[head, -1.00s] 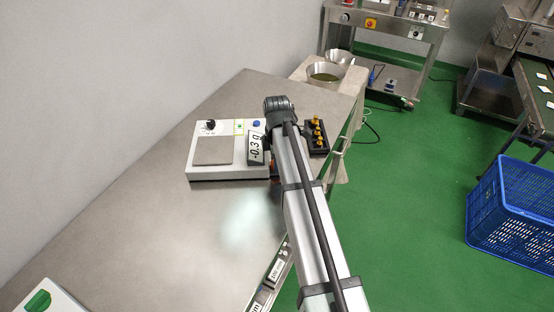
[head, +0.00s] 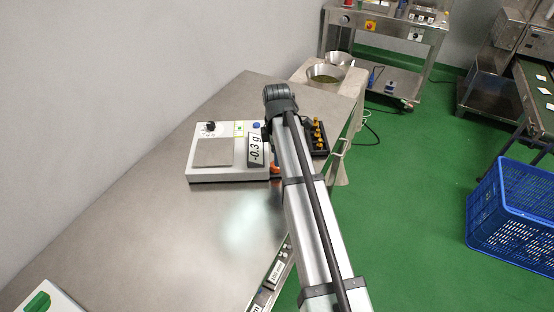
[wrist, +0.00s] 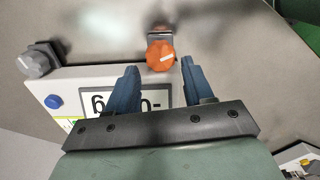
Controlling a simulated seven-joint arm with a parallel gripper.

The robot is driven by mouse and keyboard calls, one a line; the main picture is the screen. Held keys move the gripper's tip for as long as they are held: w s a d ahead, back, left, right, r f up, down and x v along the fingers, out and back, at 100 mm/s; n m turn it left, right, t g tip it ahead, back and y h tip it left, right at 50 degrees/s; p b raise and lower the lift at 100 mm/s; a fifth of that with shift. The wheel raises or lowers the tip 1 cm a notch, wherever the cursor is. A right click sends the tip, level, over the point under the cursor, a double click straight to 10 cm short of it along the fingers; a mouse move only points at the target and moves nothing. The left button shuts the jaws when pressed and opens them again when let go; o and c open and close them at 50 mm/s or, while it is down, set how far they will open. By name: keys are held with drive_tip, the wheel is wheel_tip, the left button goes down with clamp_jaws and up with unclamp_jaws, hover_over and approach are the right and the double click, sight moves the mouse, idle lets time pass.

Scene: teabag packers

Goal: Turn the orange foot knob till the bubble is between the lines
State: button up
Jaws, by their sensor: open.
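The white scale (head: 225,178) stands on the steel table, its display (head: 256,149) reading -0.3 g. The orange foot knob (head: 275,169) shows at its right front corner, partly behind my arm. In the wrist view the orange knob (wrist: 160,56) has a white line on its face. My gripper (wrist: 160,68) is open, one blue finger to each side of the knob in the picture; I see gaps on both sides. The fingers are hidden in the head view. The green bubble level (head: 239,128) is too small to read the bubble against its lines.
A grey knob (wrist: 35,63) and a blue button (wrist: 53,101) are at the scale's left in the wrist view. A black holder with several brass weights (head: 318,136) stands right of the scale. The table in front is mostly clear.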

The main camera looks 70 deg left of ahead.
wheel_tip(320, 180, up, 10)
drive_tip(key=shift+f, duration=0.2)
idle(0.6)
